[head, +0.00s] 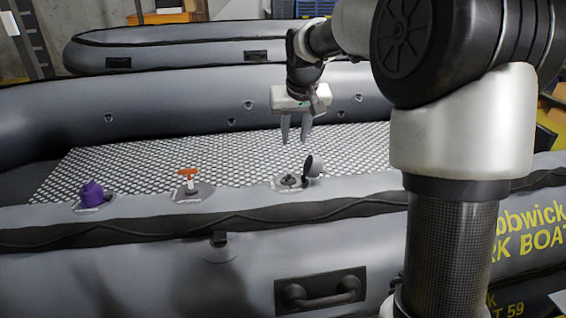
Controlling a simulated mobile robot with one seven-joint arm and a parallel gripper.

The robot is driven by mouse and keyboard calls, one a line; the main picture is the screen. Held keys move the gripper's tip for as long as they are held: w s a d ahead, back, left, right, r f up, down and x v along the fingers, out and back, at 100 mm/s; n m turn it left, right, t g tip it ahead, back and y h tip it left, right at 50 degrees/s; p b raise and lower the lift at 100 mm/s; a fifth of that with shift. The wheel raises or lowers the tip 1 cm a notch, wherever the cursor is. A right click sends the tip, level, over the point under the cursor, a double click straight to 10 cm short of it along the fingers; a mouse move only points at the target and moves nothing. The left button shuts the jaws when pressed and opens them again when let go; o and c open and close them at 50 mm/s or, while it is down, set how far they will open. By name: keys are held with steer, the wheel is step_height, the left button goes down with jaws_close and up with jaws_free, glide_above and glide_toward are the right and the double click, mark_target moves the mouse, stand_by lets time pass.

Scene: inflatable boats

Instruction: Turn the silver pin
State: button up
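An open valve (287,182) sits on the near tube of the grey boat, with a dark centre. Its grey cap (315,166) stands open at its right. The silver pin is too small to make out for sure; it may be in the centre of this valve. My gripper (295,141) points down above and slightly behind the valve in the picture. Its two grey fingers are apart with nothing between them. The fingertips are clear of the valve and cap.
A valve with an orange T-shaped handle (188,174) and a purple cap (93,195) stand further left along the same tube. A black carry handle (320,290) is on the tube's outer side. The patterned boat floor (130,170) is clear. Another boat (180,50) lies behind.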

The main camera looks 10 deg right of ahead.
mark_target(289, 173)
steer(key=p+x, duration=0.1)
steer(key=x, duration=1.6)
steer(key=shift+r, duration=0.1)
jaws_close()
